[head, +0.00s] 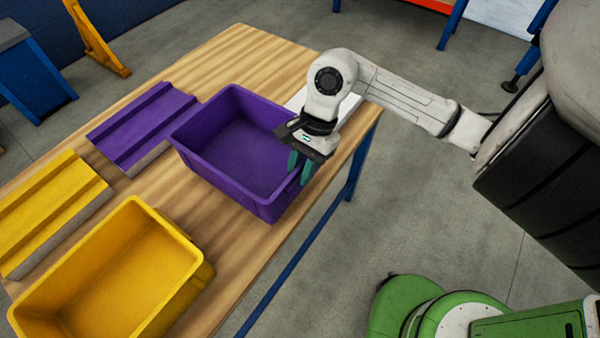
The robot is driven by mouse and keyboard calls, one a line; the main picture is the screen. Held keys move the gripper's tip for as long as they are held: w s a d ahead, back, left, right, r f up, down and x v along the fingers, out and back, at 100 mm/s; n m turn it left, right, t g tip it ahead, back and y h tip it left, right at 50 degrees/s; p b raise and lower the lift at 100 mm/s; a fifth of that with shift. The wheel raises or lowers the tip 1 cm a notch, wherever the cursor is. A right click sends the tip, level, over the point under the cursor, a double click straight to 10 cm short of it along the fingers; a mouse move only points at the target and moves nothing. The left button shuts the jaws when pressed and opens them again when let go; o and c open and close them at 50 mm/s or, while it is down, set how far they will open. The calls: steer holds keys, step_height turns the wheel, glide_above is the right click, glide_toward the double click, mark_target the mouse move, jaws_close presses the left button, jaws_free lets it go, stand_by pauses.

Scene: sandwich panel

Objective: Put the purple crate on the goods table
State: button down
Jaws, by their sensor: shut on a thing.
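The purple crate (232,182) is an open, empty bin at the middle of the wooden table (262,58). It sits upright on or just above the table top; I cannot tell which. My gripper (301,170) points down at the crate's right wall and is shut on its rim, with its teal fingers on the wall. The far fingertip is partly hidden by the wall. I cannot tell whether this wooden table is the goods table.
A yellow crate (198,275) stands at the table's near left. A purple grooved panel (140,125) and a yellow grooved panel (45,205) lie on the left. A white flat item (297,98) lies behind my gripper. Bare wood shows at the far end.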

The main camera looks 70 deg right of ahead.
steer(key=shift+w+a+f, duration=0.1)
steer(key=shift+f, duration=1.5)
steer(key=c, duration=0.9)
jaws_free()
steer(key=b+v, duration=0.2)
steer(key=v, duration=1)
